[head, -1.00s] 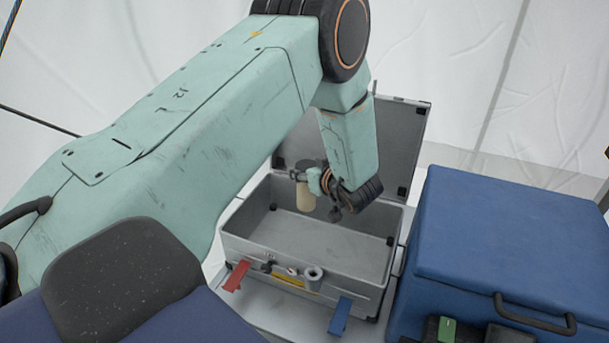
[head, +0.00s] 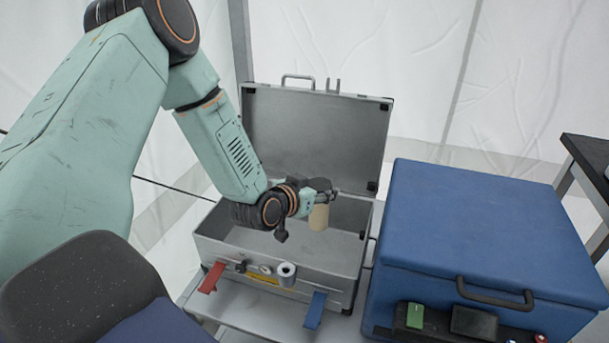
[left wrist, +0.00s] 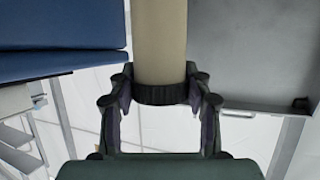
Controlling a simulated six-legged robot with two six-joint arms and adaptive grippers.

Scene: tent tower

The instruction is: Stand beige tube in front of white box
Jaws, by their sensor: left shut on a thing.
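The beige tube (head: 319,217) is in my left gripper (head: 328,196), over the right part of the open grey case. In the left wrist view the tube (left wrist: 160,42) rises between the two fingers (left wrist: 160,88), which close on it near a black band. In the head view it hangs roughly upright below the fingers; whether it touches anything is unclear. I cannot make out a white box in either view. My right gripper is not in view.
The grey case (head: 215,250) has its lid (head: 315,135) raised at the back, and red (head: 212,277) and blue (head: 315,310) latches in front. A large blue box (head: 480,225) stands close on the right.

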